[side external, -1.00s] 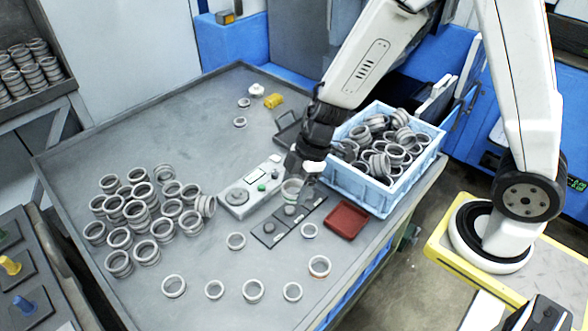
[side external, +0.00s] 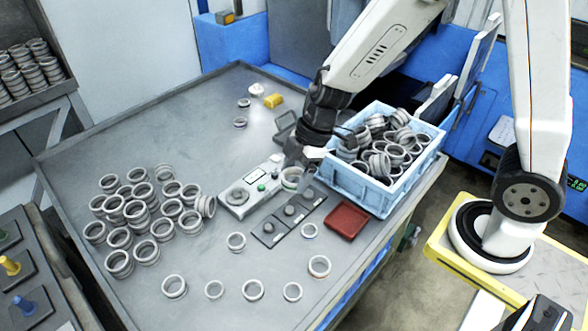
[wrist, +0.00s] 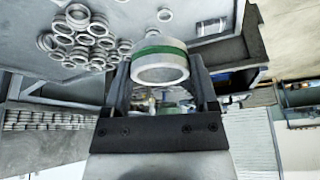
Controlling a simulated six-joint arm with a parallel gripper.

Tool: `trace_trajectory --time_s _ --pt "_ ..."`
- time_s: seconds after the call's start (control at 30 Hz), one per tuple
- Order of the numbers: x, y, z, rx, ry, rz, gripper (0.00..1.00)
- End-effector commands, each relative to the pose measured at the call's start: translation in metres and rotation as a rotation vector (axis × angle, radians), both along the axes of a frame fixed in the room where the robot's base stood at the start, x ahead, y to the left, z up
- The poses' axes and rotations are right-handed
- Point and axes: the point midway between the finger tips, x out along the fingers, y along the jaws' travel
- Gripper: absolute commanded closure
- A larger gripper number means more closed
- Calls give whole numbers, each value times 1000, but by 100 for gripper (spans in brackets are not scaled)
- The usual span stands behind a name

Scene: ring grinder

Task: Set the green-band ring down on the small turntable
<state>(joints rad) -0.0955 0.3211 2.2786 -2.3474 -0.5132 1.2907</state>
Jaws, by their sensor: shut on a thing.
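The green-band ring (wrist: 160,62) is grey metal with a dark green stripe, held between the two fingers of my gripper (wrist: 160,85) in the wrist view. In the side external view my gripper (side external: 302,178) is shut on the ring (side external: 290,178), just right of the white device with buttons. The ring is partly hidden by the fingers there. The small turntable (side external: 237,197) looks to be the round grey disc at the left end of that device. It appears empty, and the ring is apart from it, to its right.
A dark plate with round pegs (side external: 268,234) lies in front of the device. A red tray (side external: 347,220) and a blue crate (side external: 375,195) full of rings stand to the right. Many rings (side external: 137,211) are piled at left, with several loose ones in front.

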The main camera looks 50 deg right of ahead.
Motion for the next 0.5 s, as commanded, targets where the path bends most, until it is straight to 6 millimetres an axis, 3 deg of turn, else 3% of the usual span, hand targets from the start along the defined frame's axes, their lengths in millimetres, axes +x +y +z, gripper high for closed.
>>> trace_trajectory --time_s 0.27,0.5 --pt "6 0 -2 -1 0 -9 90" --pt "33 0 -12 -6 4 -52 90"
